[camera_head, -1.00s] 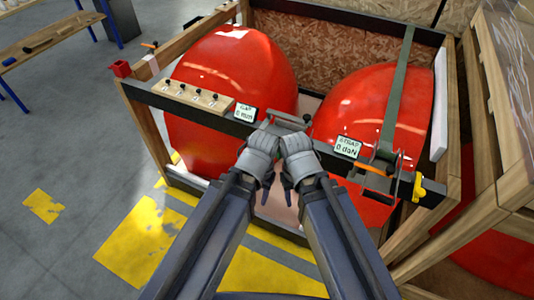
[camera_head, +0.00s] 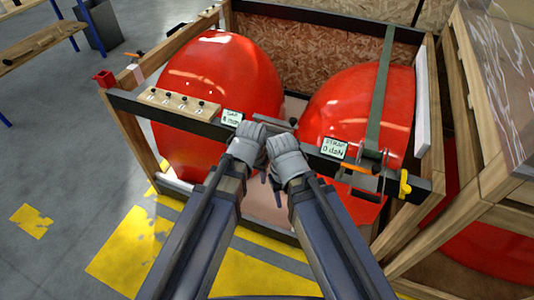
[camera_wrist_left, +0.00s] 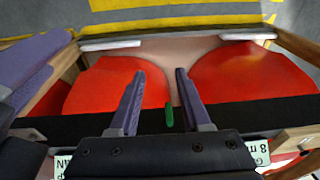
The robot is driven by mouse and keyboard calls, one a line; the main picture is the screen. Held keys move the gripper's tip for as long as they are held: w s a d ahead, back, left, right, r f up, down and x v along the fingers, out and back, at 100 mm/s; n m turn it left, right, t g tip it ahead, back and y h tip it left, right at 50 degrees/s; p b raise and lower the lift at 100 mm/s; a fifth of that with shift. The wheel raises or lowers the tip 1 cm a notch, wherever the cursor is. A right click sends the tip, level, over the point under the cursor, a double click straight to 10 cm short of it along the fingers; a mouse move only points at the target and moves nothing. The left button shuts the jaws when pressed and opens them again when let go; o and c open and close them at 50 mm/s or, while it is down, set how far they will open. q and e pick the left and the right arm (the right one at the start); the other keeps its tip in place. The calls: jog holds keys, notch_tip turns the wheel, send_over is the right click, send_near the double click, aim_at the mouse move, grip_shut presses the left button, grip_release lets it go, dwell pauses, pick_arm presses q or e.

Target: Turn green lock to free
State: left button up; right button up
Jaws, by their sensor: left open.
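A small green piece (camera_wrist_left: 169,116), which looks like the green lock, shows in the left wrist view at the dark bar of the crate. It lies between my left gripper's fingers, and I cannot tell whether either finger touches it. My left gripper (camera_wrist_left: 159,72) is open, with its fingertips reaching past the bar between two red nosecones. In the head view my left gripper (camera_head: 247,145) is at the bar's middle, and the green lock cannot be made out there. My right gripper (camera_head: 288,160) is close beside it; its fingers are not clear.
The dark bar (camera_head: 212,124) crosses the wooden crate's front. Red nosecones (camera_head: 225,80) (camera_head: 350,100) lie behind it. Small knobs, a gap sign (camera_head: 232,117) and a strap sign (camera_head: 334,149) sit along it. A yellow clamp (camera_head: 405,184) is at its right end. Another crate (camera_head: 490,190) stands right.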

pick_arm(q)
jog(key=w+d+r+t+h+p, duration=0.1)
jog(key=w+d+r+t+h, duration=0.15)
jog(key=w, duration=0.75)
jog(key=shift+y, duration=0.45)
jog(key=b+x, duration=0.7)
jog(key=shift+w+f, duration=0.1)
jog(key=shift+w, duration=0.15)
pick_arm(e)
notch_tip(320, 180, down, 6)
jog(key=shift+r, duration=0.25)
pick_arm(q)
jog(key=shift+c, duration=0.3)
grip_shut()
